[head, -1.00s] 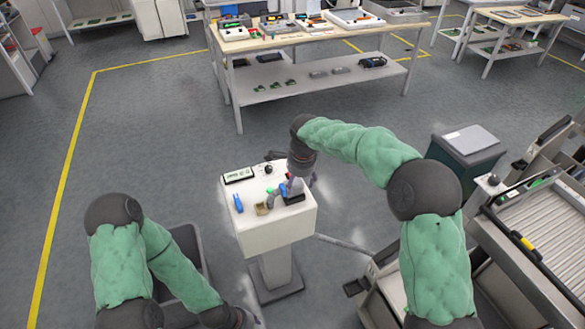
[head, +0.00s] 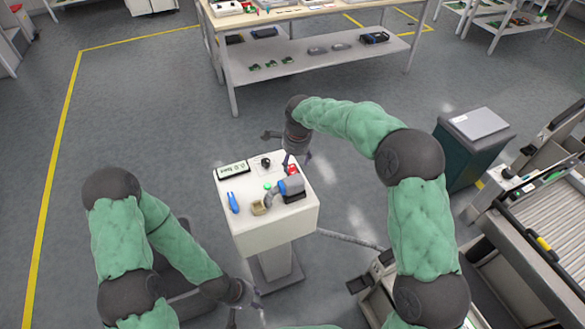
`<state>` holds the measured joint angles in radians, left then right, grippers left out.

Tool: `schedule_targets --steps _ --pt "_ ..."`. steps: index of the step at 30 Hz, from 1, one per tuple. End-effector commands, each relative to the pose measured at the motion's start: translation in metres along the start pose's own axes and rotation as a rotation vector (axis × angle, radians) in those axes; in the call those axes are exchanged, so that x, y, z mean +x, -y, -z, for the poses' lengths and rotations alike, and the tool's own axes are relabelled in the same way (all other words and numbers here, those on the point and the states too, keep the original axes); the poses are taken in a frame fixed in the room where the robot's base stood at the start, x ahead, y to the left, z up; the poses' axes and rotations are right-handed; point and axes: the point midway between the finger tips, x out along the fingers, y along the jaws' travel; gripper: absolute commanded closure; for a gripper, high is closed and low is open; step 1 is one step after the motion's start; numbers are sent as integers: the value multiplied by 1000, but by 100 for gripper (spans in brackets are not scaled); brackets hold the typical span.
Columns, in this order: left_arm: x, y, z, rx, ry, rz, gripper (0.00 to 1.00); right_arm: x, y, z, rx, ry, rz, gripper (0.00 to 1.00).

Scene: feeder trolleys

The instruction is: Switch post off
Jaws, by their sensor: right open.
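The post (head: 272,237) is a white pedestal with a sloped top. Its top carries a small display (head: 232,170), a black knob (head: 266,163), a red button (head: 292,169) and a green button (head: 267,186). My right gripper (head: 287,149) is open and empty over the back edge of the top, close behind the knob and red button; I cannot tell whether it touches anything. My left gripper (head: 248,302) hangs low in front of the post, apart from it; its finger opening is unclear.
On the post's top lie a blue tool (head: 233,202), a grey-blue device (head: 290,187) and a small tan block (head: 258,208). A workbench (head: 310,65) stands behind. A dark bin (head: 470,150) and roller conveyor (head: 545,225) stand at right. Floor at left is free.

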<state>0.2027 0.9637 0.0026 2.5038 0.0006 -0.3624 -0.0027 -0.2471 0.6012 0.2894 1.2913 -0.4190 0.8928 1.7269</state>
Motion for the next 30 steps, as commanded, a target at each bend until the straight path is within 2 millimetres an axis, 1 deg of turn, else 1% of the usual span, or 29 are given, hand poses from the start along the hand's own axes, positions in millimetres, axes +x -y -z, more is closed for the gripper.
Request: schedule_targets --steps 1,3,9,14,22,23,24,26,27,29,30 --pt "6 2 0 0 0 0 60 12 -1 0 0 0 -2 33" --pt "9 3 1 0 -1 0 60 24 0 0 0 0 -1 33" --pt "16 6 1 0 -1 0 60 46 0 0 -1 0 0 33" --pt "17 6 1 0 -1 0 60 53 0 0 -1 -1 2 33" --pt "17 6 1 0 -1 0 60 53 0 0 -1 -1 2 33" --pt "17 6 1 0 -1 0 60 53 0 0 -1 0 1 39" --pt "17 6 1 0 -1 0 60 53 0 0 -1 0 1 50" --pt "17 6 1 0 -1 0 60 53 0 0 -1 0 1 67" --pt "17 6 1 0 -1 0 60 53 0 0 -1 0 1 78" --pt "17 6 1 0 -1 0 60 53 0 0 -1 0 0 95" --pt "17 6 1 0 -1 0 60 54 0 0 -1 0 -1 97"
